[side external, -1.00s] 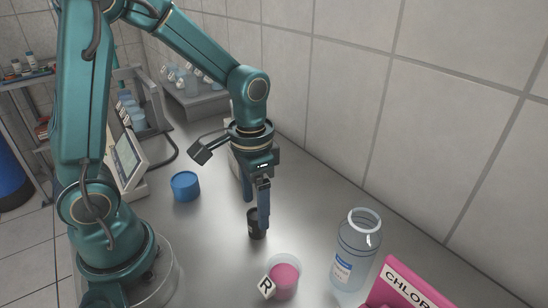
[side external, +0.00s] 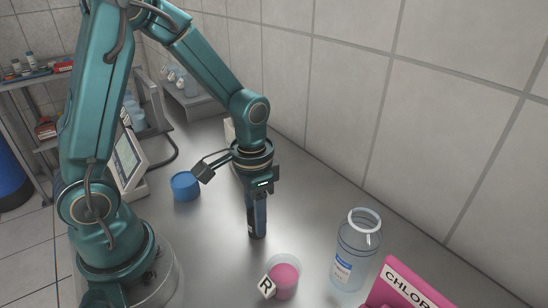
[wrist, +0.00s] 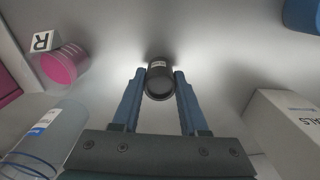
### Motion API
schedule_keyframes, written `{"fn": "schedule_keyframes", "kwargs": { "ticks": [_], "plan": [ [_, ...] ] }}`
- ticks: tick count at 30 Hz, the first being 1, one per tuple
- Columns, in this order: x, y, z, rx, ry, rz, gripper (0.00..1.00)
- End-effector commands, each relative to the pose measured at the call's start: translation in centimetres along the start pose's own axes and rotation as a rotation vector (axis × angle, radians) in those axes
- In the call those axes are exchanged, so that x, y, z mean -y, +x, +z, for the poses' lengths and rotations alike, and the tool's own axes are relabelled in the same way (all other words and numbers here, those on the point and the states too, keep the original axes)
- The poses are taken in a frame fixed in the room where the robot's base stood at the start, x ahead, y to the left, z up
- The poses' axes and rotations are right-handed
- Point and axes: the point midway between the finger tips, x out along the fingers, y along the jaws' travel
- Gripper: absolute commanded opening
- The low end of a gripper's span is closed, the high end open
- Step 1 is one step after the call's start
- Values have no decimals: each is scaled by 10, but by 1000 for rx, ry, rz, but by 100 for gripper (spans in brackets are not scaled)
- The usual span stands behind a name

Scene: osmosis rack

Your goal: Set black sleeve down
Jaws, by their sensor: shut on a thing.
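The black sleeve (wrist: 158,84) is a short dark cylinder with a small pale label, held between the two blue fingers in the wrist view. My gripper (wrist: 159,76) is shut on it, one finger on each side. In the side view my gripper (side external: 257,222) points straight down over the bench, and the near finger hides much of the sleeve (side external: 250,227). The sleeve is upright and its lower end appears to be at the bench top; I cannot tell whether it bears fully on it.
A pink-filled cup (side external: 285,279) with an R tag (side external: 267,287) stands close in front. A clear bottle (side external: 355,252) and a pink CHLOR box (side external: 405,290) are at the right. A blue cup (side external: 185,187) stands behind left. Bare bench lies between.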

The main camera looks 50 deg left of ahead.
Motion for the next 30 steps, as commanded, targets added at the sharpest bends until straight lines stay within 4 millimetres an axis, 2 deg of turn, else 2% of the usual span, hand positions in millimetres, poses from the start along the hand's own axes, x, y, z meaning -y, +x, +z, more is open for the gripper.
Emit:
{"fn": "schedule_keyframes", "kwargs": {
  "ticks": [8,17,30],
  "plan": [
    [0,-7,-1,-3,0,-1,0],
    [0,-44,-1,-7,1,-1,0],
    [67,-88,44,-3,-10,-2,0]
  ]
}}
